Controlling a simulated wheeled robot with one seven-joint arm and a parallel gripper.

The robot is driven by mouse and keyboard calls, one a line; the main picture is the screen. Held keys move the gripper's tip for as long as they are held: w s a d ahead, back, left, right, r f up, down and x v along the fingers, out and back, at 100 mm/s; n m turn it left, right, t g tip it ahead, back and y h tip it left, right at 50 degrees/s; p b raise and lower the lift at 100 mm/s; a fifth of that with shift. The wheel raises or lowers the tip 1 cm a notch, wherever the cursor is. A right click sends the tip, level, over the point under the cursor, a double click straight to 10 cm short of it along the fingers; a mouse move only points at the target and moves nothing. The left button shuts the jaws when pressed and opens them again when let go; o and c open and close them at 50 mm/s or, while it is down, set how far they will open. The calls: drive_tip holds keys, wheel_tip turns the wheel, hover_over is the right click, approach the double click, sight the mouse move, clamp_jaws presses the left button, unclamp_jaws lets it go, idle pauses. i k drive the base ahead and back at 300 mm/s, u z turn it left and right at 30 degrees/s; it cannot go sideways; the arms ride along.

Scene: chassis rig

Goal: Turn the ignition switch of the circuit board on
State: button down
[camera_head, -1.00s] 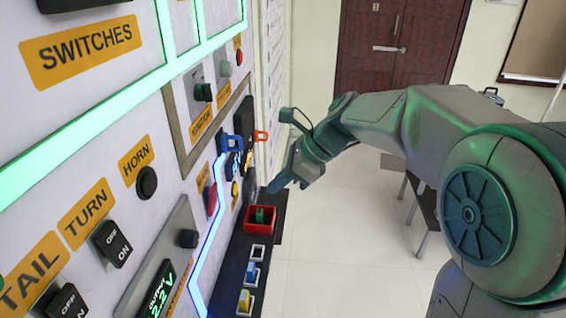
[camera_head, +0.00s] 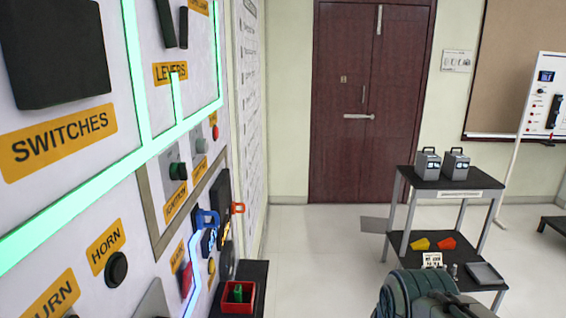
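The ignition switch (camera_head: 178,171) is a dark knob with a green tint on a grey plate on the wall board at the left. An orange label reading "IGNITION" (camera_head: 175,203) sits just below it. The knob's exact turn position is too small to tell. Only a grey rounded part of my arm shows at the bottom right edge. My gripper is out of view, so its distance from the switch and its state are hidden.
A red tray (camera_head: 238,310) holding a green piece sits on a dark ledge (camera_head: 255,271) below the board. Blue (camera_head: 207,217) and orange (camera_head: 238,208) clips stick out from the panel. A grey cart (camera_head: 445,185) stands at the right. The floor between is clear.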

sight(177, 171)
drive_tip(key=k, duration=0.5)
drive_tip(key=z, duration=0.65)
drive_tip(key=i, duration=0.45)
drive_tip(key=u, duration=2.1)
